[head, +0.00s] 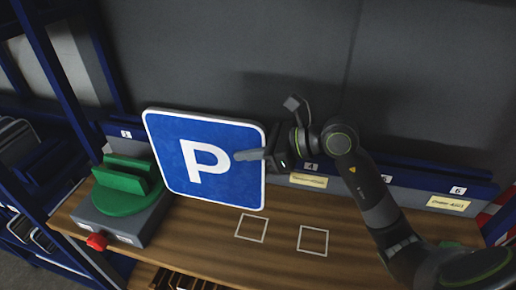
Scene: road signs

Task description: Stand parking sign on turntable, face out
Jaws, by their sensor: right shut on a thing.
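The parking sign (207,182), a blue square plate with a white P and a white border, is held up by my right gripper (256,155). The gripper is shut on the sign's right edge, with one finger across the front face. The sign is roughly upright, slightly tilted, with its P side toward the camera. The green turntable (121,201), a round disc with raised slotted blocks on a grey base (146,226), stands at the left of the bench. The sign's left part is just right of the turntable and hides a little of that area. My left gripper does not show.
The wooden bench (284,236) has two white square outlines, and its middle is clear. A red knob (96,241) sits on the turntable base's front. Behind runs a blue rack (402,185) with numbered labels. Blue shelving posts (58,78) stand at the left.

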